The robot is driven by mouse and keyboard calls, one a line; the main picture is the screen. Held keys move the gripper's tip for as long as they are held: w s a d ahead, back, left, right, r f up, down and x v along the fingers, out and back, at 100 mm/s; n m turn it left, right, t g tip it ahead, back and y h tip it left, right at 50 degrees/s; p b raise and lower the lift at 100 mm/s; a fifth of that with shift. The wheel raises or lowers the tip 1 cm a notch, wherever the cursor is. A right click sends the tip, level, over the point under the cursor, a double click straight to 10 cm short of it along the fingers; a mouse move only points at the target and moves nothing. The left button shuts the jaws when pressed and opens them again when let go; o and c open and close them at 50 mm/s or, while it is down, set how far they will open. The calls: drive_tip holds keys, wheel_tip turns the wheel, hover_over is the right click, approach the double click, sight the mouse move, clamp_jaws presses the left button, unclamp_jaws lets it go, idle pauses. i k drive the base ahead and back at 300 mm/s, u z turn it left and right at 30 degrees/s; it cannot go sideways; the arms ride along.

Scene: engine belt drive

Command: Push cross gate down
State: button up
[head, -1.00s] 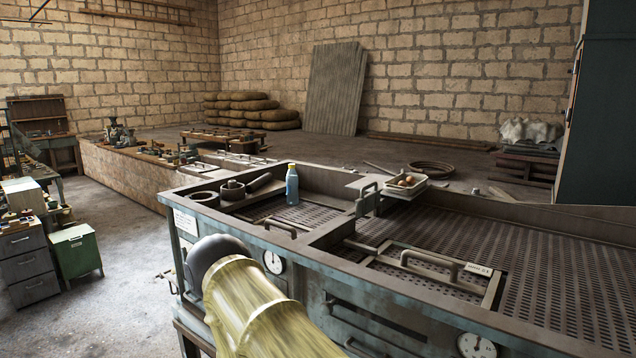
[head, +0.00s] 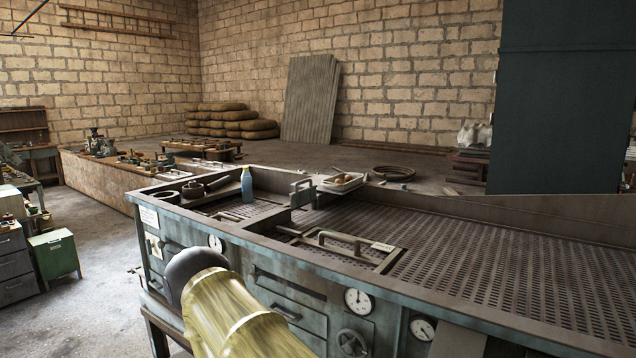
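A small upright greenish plate with a handle (head: 301,191) stands at the divider between the left and right parts of the long metal bench (head: 460,262); it looks like the cross gate. It is raised above the perforated bed. A flat frame with a bar handle and a pale label (head: 345,243) lies on the bed in front of it. My arm, yellowish with a dark rounded joint, shows at the lower left, in front of the bench and apart from the plate. My gripper is not visible.
Gauges (head: 358,300) and a handwheel (head: 351,343) are on the front. The bed at right is clear.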

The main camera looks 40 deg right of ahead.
sight(303, 196)
drive_tip(key=k, duration=0.1)
drive_tip(key=z, duration=1)
